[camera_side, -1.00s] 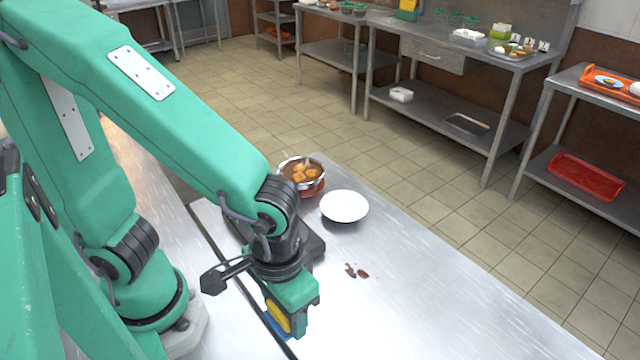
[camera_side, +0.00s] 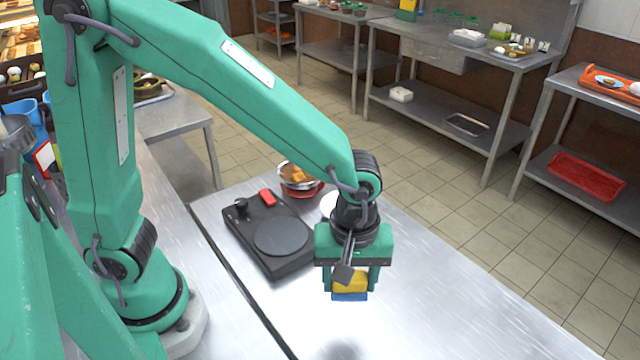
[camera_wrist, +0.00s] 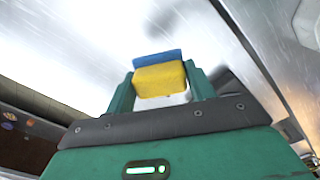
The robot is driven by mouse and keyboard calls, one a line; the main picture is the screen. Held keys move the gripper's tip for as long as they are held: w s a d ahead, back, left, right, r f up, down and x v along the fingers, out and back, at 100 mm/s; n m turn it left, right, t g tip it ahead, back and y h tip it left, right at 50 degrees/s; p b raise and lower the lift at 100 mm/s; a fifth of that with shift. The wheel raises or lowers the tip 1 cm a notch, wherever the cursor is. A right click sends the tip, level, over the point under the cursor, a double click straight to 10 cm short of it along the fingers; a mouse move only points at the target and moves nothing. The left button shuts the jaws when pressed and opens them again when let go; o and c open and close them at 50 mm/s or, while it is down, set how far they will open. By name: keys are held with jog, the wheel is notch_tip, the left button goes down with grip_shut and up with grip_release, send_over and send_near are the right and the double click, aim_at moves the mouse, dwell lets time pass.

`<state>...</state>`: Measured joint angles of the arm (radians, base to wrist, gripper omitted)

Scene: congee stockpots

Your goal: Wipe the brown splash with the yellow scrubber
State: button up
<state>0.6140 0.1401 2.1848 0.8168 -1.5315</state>
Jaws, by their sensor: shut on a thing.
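My gripper (camera_side: 350,284) is shut on the yellow scrubber (camera_side: 350,281), which has a blue layer on its lower side. The scrubber also shows between the fingers in the wrist view (camera_wrist: 160,79). It is held above the steel counter, apart from it, and a dark shadow lies on the counter nearer the side camera. The brown splash shows in neither current view; in the side view my gripper covers the spot where it lay.
A black hot plate (camera_side: 280,238) with a red switch stands left of my gripper. A white plate (camera_side: 327,205) is partly hidden behind my wrist. The counter's front part is bare.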

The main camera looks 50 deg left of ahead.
jog(key=w+a+f+n, duration=0.2)
jog(key=w+n, duration=0.6)
jog(key=w, duration=0.2)
jog(key=shift+w+a+f, duration=0.2)
jog(key=shift+a+f, duration=0.05)
jog(key=shift+a, duration=0.15)
